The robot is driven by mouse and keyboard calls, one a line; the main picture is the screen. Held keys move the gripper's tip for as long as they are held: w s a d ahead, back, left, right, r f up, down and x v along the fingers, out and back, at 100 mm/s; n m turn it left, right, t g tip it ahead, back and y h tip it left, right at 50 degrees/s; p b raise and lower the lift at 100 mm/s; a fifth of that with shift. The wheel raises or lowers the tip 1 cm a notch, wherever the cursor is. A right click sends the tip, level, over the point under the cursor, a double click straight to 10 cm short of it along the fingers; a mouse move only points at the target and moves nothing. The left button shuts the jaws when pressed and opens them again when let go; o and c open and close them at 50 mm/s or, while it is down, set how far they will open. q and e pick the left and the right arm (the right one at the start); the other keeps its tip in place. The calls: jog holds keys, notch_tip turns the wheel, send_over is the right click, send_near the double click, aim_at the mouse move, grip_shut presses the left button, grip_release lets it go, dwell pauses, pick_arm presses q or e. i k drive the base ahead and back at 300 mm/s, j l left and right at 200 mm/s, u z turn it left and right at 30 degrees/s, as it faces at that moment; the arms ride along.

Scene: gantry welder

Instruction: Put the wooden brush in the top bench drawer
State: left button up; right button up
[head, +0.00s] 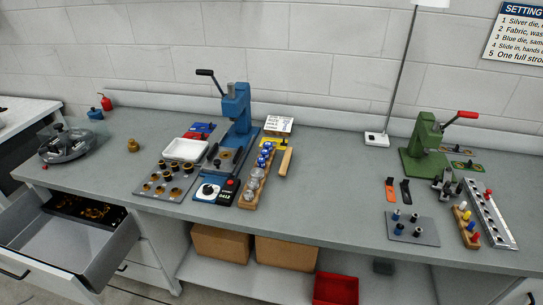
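The wooden brush (286,161) is a small light-wood piece lying on the bench top, just right of the blue press. Its bristles are too small to make out. The top bench drawer (75,251) at the lower left is pulled open. Its grey floor is mostly bare, and a dark tray with brass-coloured parts (88,209) lies at its back. Neither of my grippers shows in the head view.
The blue press (235,125) stands left of the brush, with a wooden rack of jars (258,176) between. A green press (423,145) stands at the right. The bench top (335,190) is clear right of the brush. Boxes (285,252) sit on the shelf below.

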aim_at(66, 249)
jog(key=i+l+u, duration=0.25)
jog(key=u, duration=0.15)
jog(key=i+l+u, duration=0.15)
jog(key=l+u, duration=0.3)
jog(key=l, duration=0.05)
